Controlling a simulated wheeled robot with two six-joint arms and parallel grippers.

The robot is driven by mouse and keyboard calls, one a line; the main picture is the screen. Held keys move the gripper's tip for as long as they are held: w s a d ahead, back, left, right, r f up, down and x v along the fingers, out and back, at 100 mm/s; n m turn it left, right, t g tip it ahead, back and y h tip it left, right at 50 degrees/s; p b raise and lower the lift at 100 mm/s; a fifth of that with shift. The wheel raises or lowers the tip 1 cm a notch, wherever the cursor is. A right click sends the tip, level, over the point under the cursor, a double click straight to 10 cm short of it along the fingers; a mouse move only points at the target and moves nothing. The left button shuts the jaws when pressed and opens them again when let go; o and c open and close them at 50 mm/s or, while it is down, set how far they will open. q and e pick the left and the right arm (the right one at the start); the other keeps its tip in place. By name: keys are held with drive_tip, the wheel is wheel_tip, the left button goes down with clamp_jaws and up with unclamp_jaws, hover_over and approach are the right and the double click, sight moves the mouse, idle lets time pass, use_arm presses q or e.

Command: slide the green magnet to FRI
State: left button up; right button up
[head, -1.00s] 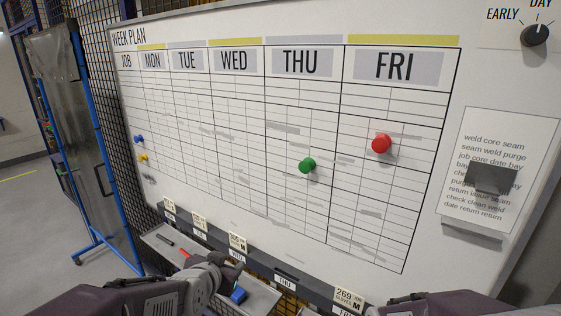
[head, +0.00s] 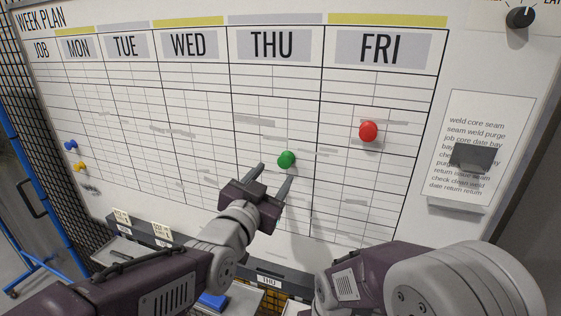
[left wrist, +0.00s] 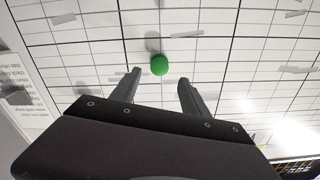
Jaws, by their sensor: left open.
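The green magnet (head: 286,160) is on the whiteboard in the THU column, in the middle rows. My left gripper (head: 276,174) is open, its two fingers pointing up at the board just below the green magnet. In the left wrist view the green magnet (left wrist: 159,65) shows just beyond the fingertips, between their lines and apart from them. The FRI column (head: 381,47) is to the right of THU. My right arm shows at the lower right of the head view; its gripper is not seen.
A red magnet (head: 368,131) sits in the FRI column. A blue magnet (head: 71,146) and a yellow magnet (head: 80,167) are at the board's left. A paper sheet with a dark clip (head: 475,158) is at the right. A knob (head: 520,17) is at the upper right.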

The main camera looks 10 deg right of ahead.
sight(284, 161)
use_arm(q)
drive_tip(key=x, duration=0.2)
drive_tip(key=p+x, duration=0.1)
drive_tip(key=x, duration=0.1)
drive_tip(key=shift+w+a+r, duration=0.15)
drive_tip(key=shift+w+a, duration=0.05)
drive_tip(key=shift+w, duration=0.05)
drive_tip(key=shift+w+d+p, duration=0.3)
drive_tip(key=shift+d+p, duration=0.05)
drive_tip(key=shift+d, duration=0.25)
drive_tip(key=shift+w+d+p, duration=0.3)
drive_tip(key=shift+d+p, duration=0.05)
drive_tip(key=shift+d, duration=0.25)
drive_tip(key=shift+w+a, duration=0.2)
drive_tip(key=shift+a, duration=0.15)
drive_tip(key=shift+c, duration=0.5)
drive_tip(key=c, duration=1)
drive_tip(key=shift+d, duration=0.15)
clamp_jaws()
